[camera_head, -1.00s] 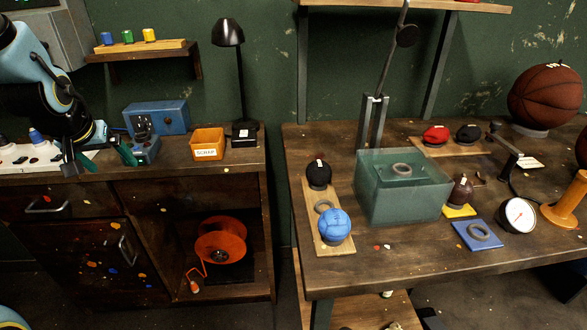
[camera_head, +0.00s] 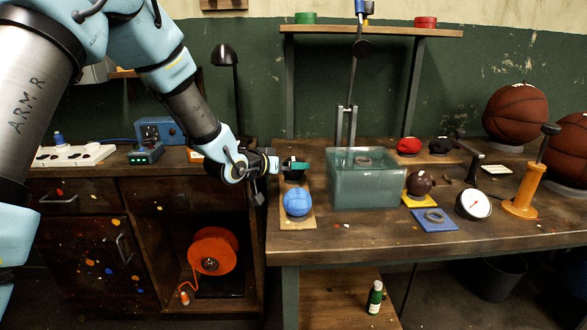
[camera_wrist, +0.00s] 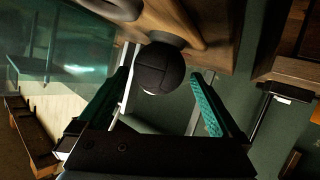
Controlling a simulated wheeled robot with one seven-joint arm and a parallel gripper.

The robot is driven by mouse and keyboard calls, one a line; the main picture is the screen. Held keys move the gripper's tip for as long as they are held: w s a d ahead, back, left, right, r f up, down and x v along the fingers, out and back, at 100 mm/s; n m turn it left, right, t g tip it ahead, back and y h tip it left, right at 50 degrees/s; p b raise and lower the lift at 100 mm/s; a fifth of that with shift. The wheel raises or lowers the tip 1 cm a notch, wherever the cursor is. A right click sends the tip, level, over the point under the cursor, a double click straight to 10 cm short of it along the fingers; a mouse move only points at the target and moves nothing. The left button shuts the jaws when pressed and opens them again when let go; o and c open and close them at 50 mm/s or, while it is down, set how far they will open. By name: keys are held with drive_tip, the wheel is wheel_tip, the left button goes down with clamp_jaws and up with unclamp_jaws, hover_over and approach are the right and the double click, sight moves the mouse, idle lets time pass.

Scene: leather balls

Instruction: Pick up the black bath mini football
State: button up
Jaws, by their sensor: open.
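The black ball (camera_wrist: 160,68) shows in the wrist view between the two teal-padded fingers of my gripper (camera_wrist: 161,77). The fingers are open, one on each side, with gaps visible between them and the ball. In the head view my gripper (camera_head: 296,166) reaches in from the left over the back of a small wooden board (camera_head: 298,223). There the fingers mostly hide the black ball. A blue ball (camera_head: 297,202) sits on the front of the same board.
A greenish glass tank (camera_head: 366,190) stands close right of the board. A brown ball (camera_head: 420,183), a blue pad with a ring (camera_head: 435,226) and a dial gauge (camera_head: 473,204) lie farther right. A black lamp (camera_head: 224,56) stands behind the arm.

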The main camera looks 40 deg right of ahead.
drive_tip(key=p+x, duration=0.1)
drive_tip(key=x, duration=0.4)
drive_tip(key=shift+s+a+f+p, duration=0.1)
drive_tip(key=shift+s+f+p, duration=0.05)
drive_tip(key=shift+f+p, duration=0.2)
drive_tip(key=c, duration=1.3)
